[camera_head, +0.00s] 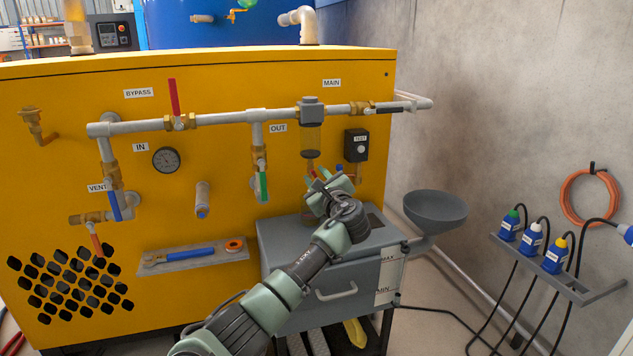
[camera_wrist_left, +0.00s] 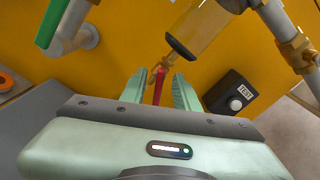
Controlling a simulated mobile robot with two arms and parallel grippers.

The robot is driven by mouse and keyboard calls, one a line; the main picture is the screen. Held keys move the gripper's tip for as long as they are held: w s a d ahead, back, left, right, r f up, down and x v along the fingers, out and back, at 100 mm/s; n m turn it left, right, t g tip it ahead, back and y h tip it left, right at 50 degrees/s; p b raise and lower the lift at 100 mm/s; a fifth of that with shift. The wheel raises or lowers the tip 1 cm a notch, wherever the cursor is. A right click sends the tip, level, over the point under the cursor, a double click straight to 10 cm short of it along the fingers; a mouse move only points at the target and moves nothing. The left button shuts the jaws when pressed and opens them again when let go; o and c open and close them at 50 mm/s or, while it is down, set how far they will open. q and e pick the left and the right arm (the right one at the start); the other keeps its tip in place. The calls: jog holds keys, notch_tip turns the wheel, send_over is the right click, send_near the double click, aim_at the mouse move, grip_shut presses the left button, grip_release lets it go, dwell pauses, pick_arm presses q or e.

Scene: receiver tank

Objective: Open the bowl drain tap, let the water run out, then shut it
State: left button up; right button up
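The amber filter bowl (camera_head: 311,140) hangs under a grey head on the white pipe, right of the OUT label. It also shows in the left wrist view (camera_wrist_left: 205,30). Below it is a brass drain tap (camera_wrist_left: 166,72) with a red lever (camera_wrist_left: 159,86). In the head view my gripper partly hides the tap. My left gripper (camera_head: 328,182) is just below the bowl. In the left wrist view its two fingers (camera_wrist_left: 159,92) stand apart on either side of the red lever, with gaps visible, so it looks open. My right gripper is not in view.
A black TEST box (camera_head: 356,146) is right of the bowl. A green-handled valve (camera_head: 263,186) hangs to its left. A grey tank (camera_head: 335,268) with a funnel (camera_head: 435,207) stands below.

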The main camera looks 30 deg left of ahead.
pick_arm(q)
grip_shut()
jog(key=shift+n+p, duration=0.3)
jog(key=shift+n, duration=0.7)
jog(key=n+p, duration=0.1)
jog(key=n, duration=0.1)
jog(key=shift+n, duration=0.3)
jog(key=n, duration=0.3)
jog(key=shift+f+n, duration=0.15)
jog(key=shift+n, duration=0.15)
jog(key=shift+n+b, duration=0.75)
jog(key=shift+n, duration=1.05)
